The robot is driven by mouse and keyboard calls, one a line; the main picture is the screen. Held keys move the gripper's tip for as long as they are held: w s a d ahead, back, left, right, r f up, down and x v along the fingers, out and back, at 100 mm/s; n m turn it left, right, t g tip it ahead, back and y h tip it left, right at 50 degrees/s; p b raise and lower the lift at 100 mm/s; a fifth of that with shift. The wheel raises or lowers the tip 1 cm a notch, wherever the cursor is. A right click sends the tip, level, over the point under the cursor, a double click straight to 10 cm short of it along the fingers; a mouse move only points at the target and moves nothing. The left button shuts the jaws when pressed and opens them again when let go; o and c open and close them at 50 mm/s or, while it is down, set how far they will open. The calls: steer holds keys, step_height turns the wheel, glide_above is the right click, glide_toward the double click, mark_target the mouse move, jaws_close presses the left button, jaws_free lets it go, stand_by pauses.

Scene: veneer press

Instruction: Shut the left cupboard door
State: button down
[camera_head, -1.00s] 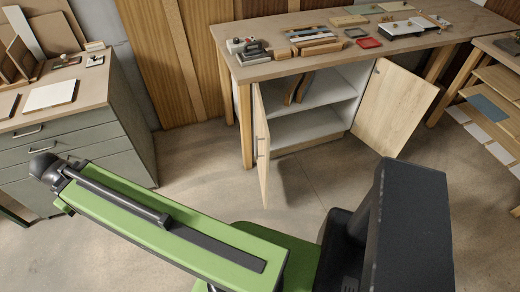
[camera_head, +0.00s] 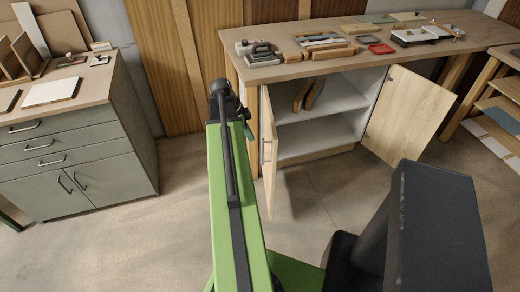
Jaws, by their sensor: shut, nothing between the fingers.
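The left cupboard door (camera_head: 268,180) is pale wood and stands open, swung out toward me and seen nearly edge-on. Its bar handle (camera_head: 263,150) is on the face turned to the left. The cupboard (camera_head: 316,151) under the workbench is open, with a pale shelf and brown pieces inside. My green arm (camera_head: 236,215) reaches up in front of the door's left side, with its dark end joint near the bench's left leg. A gap seems to show between arm and door; contact cannot be told. My gripper is not clearly visible, hidden behind the arm's end.
The right cupboard door (camera_head: 408,112) also stands wide open. The workbench top (camera_head: 290,70) carries tools and small trays. A grey-green drawer cabinet (camera_head: 85,160) stands at left. Floor (camera_head: 320,205) is clear in front of the cupboard.

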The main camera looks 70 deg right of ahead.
steer(key=s+d+f+b, duration=0.3)
steer(key=s+f+b, duration=0.3)
steer(key=f+b, duration=0.1)
steer(key=shift+b+x, duration=0.4)
steer(key=shift+x, duration=0.55)
